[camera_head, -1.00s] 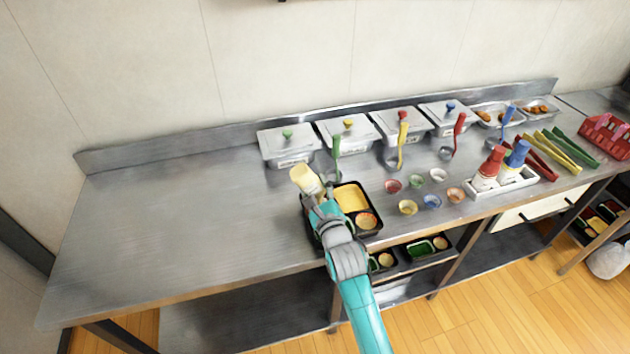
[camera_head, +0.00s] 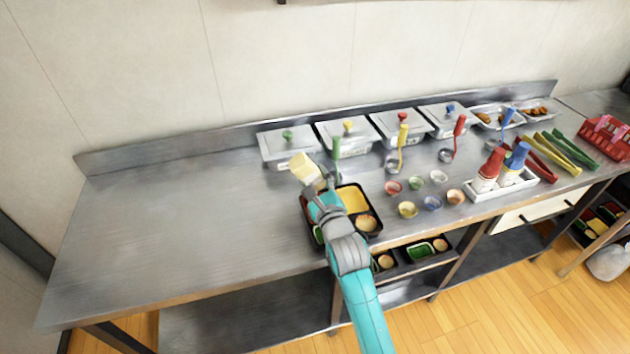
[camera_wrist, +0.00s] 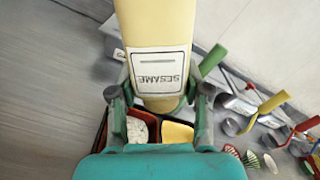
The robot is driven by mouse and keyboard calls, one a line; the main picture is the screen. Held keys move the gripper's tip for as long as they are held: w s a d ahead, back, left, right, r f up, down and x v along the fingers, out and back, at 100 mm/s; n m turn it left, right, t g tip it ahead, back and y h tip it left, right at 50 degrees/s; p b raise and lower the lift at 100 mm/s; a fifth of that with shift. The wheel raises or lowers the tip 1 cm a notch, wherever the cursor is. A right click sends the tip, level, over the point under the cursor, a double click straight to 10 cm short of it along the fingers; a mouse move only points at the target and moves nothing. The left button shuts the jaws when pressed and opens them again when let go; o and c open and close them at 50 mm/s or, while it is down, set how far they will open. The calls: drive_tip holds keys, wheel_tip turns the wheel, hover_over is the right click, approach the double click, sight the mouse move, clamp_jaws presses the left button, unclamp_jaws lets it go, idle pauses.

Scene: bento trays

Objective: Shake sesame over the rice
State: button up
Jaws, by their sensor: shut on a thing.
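My gripper (camera_wrist: 160,105) is shut on a pale yellow sesame shaker (camera_wrist: 152,25), whose white label reads SESAME upside down in the wrist view. In the head view the shaker (camera_head: 304,168) is tilted, held above the back left of a black bento tray (camera_head: 379,222). The white rice (camera_wrist: 138,130) shows in a left compartment of the tray in the wrist view, partly hidden by my gripper. A yellow item (camera_head: 353,199) fills the compartment beside it. My arm hides much of the tray's left side in the head view.
Lidded steel containers (camera_head: 290,148) and colored-handled ladles (camera_head: 402,145) stand behind. Small bowls (camera_head: 408,209) lie right of the tray. A white caddy (camera_head: 502,186) holds red and blue bottles. The counter's left side (camera_head: 170,220) is clear.

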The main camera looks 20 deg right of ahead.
drive_tip(key=shift+r, duration=3.45)
drive_tip(key=n, duration=0.3)
drive_tip(key=shift+r+n, duration=0.3)
drive_tip(key=shift+n, duration=0.1)
drive_tip(key=n, duration=0.4)
drive_tip(key=shift+r, duration=0.35)
drive_tip(key=n, duration=0.3)
drive_tip(key=r+n, duration=0.1)
drive_tip(key=n, duration=0.3)
drive_tip(key=shift+n, duration=0.3)
drive_tip(key=n, duration=0.3)
drive_tip(key=shift+r+n, duration=0.3)
drive_tip(key=shift+n, duration=0.1)
drive_tip(key=n, duration=0.3)
drive_tip(key=shift+r, duration=0.3)
drive_tip(key=n, duration=0.5)
drive_tip(key=r+n, duration=0.1)
drive_tip(key=n, duration=0.1)
drive_tip(key=shift+n, duration=0.3)
